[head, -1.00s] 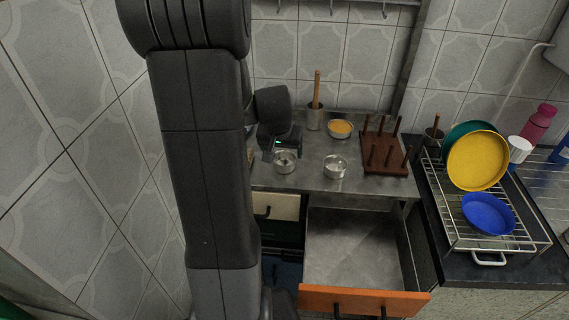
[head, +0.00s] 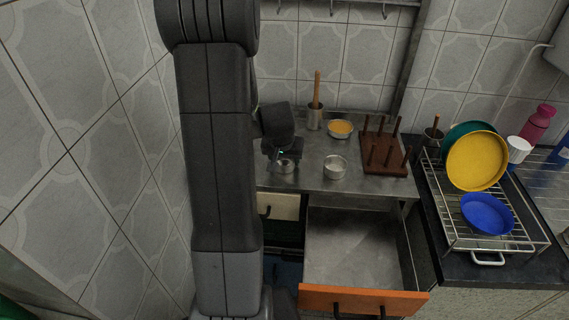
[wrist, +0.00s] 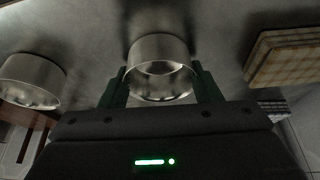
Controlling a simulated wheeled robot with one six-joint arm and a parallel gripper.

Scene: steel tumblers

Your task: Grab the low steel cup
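A low steel cup (wrist: 160,50) stands on the steel counter, between the two dark green fingers of my gripper (wrist: 160,77) in the wrist view. The fingers are apart, one on each side of the cup; whether they touch its wall I cannot tell. In the head view this cup (head: 285,167) is partly hidden under my gripper (head: 284,158). A second low steel cup (head: 335,167) stands to its right in the head view, clear of the gripper. This second cup also shows at the left of the wrist view (wrist: 32,80).
Behind stand a taller steel cup with a wooden stick (head: 315,118) and an orange-filled bowl (head: 340,129). A brown peg rack (head: 385,160) is at the right. A checkered board (wrist: 290,55) lies beside the gripper. A drawer (head: 360,255) hangs open below the counter.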

